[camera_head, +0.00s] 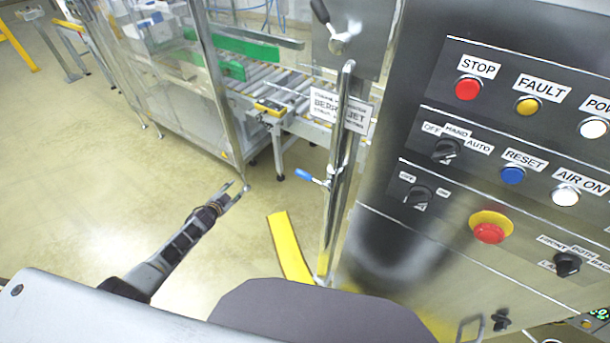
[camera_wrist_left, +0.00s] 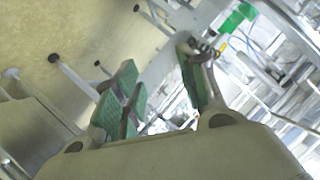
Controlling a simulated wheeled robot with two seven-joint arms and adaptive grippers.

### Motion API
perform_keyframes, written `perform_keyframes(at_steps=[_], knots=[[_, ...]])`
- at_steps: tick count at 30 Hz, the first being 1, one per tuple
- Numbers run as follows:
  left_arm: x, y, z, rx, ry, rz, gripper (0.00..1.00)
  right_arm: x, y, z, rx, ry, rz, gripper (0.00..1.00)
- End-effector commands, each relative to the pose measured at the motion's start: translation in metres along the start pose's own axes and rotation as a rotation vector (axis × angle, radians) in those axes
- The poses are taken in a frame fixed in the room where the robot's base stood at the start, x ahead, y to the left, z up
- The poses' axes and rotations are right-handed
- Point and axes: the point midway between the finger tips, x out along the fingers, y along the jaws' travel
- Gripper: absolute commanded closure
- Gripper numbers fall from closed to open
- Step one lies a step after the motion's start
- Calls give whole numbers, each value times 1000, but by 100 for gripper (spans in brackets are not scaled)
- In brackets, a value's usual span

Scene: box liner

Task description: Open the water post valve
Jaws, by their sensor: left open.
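The water post (camera_head: 338,175) is a shiny upright metal pipe in the head view, beside the steel control cabinet. A small valve with a blue lever handle (camera_head: 304,174) sticks out from its left side, with the lever pointing left and slightly up. My left gripper (camera_head: 234,192) is open and empty, to the left of the blue lever and a little lower in the picture, apart from it. In the left wrist view, its two green-padded fingers (camera_wrist_left: 160,95) are spread with nothing between them. I cannot make out the blue lever in that view. My right gripper is not in view.
The control cabinet (camera_head: 400,240) with buttons and switches fills the right side. A roller conveyor (camera_head: 290,88) and a glazed machine frame stand behind the post. A yellow post or rail (camera_head: 288,248) is near the pipe's foot. The floor (camera_head: 90,160) at left is clear.

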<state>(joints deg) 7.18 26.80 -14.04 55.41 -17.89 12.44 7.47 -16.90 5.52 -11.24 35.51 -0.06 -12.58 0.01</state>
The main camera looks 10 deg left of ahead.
Motion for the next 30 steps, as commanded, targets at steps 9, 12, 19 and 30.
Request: perform_keyframes(at_steps=[9,12,19,30], knots=[[9,-85,-161,208,430,5,59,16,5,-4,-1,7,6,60],[-1,-95,-202,267,547,34,59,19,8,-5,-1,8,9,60],[-34,-97,-277,395,778,140,59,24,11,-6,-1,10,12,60],[-101,-65,-339,562,1046,411,59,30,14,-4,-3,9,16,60]])
